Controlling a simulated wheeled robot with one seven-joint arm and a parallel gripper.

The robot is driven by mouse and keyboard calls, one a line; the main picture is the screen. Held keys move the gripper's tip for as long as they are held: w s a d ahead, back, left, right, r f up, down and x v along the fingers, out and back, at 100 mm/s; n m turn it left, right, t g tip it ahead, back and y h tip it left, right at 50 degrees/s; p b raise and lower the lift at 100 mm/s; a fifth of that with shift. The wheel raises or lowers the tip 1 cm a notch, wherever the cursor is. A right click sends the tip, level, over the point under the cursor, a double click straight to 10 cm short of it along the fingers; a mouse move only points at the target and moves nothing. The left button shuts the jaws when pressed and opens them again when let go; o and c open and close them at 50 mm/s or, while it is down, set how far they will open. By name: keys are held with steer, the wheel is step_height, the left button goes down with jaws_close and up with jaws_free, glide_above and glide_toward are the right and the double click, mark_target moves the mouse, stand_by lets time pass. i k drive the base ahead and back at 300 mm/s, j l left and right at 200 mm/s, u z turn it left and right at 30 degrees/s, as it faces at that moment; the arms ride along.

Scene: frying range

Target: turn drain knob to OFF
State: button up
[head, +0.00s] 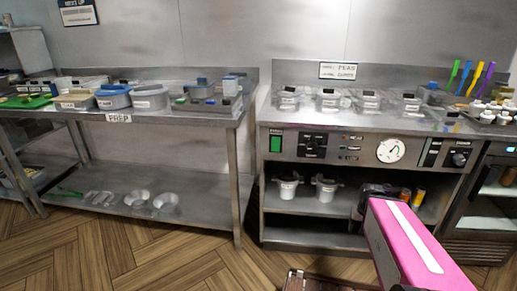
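The steel range on the right has a front control panel (345,139). A black knob on a black plate (313,146) sits at the panel's left. Another dark knob (459,159) sits at its right end, beside a small black switch (432,154). Their lettering is too small to read, so I cannot tell which is the drain knob or where either points. My gripper (372,200) is the dark shape at the end of my pink arm, low in front of the range and below the panel. Its fingers are not clear, and I see nothing held.
A round white gauge (390,151) and a green switch (275,144) are on the panel. Lidded pans (327,98) and colored-handled utensils (467,76) stand on top. White pots (288,187) sit on the shelf below. A prep table (205,119) stands left; wooden floor (160,250) is clear in front.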

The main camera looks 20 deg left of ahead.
mark_target(458, 159)
steer(key=u, duration=1)
steer(key=z, duration=1.95)
